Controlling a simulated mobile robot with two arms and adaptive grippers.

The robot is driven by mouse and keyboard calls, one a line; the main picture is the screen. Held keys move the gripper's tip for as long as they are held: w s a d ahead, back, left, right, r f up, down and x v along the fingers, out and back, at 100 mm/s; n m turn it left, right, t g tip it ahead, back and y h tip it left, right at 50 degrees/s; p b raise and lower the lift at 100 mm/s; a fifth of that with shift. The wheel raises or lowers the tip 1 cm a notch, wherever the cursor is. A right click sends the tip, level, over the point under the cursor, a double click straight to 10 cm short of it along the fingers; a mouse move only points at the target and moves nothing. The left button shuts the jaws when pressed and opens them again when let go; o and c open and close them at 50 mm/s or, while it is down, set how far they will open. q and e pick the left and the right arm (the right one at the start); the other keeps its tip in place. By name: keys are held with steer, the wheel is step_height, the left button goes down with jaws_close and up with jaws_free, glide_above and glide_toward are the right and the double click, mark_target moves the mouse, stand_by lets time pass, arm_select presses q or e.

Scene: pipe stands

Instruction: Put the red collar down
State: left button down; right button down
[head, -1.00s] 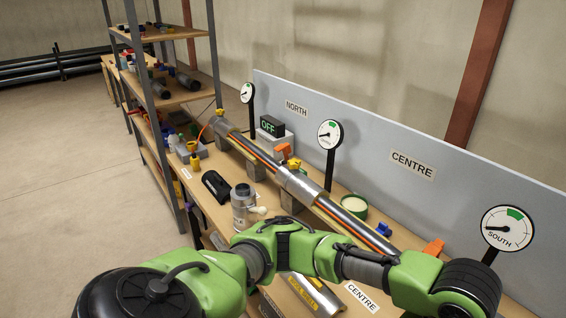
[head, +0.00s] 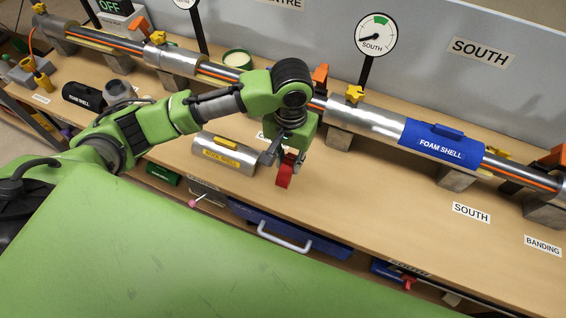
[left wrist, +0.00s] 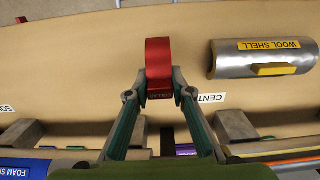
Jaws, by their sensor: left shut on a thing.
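The red collar (head: 285,172) is held in my left gripper (head: 280,154), which points down over the bench in front of the pipe. In the left wrist view the collar (left wrist: 158,62) sits between the two fingertips (left wrist: 158,94), with the fingers closed on its near end. It hangs over the bench top; I cannot tell its exact height above the wood. The bench (head: 370,207) is bare to the right of the collar. My right gripper is not in view.
The silver wool shell (head: 222,155) lies on the bench just left of the collar. The pipe (head: 365,121) runs along behind on grey blocks, with the blue foam shell (head: 442,143) around it at right. A blue drawer (head: 290,236) with a handle is below the bench edge.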

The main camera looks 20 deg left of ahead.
mark_target(284, 166)
arm_select(q)
steer(key=shift+w+a+f, duration=0.35)
steer(key=shift+f, duration=0.25)
steer(key=shift+w+a+f, duration=0.3)
steer(key=shift+a+f, duration=0.05)
steer(key=shift+f, duration=0.2)
steer(key=f, duration=0.2)
steer(key=f+p, duration=0.1)
steer(key=shift+w+a, duration=0.2)
steer(key=shift+a, duration=0.1)
steer(key=shift+f, duration=0.5)
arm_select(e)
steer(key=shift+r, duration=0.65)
arm_select(q)
steer(key=c, duration=1.8)
jaws_free()
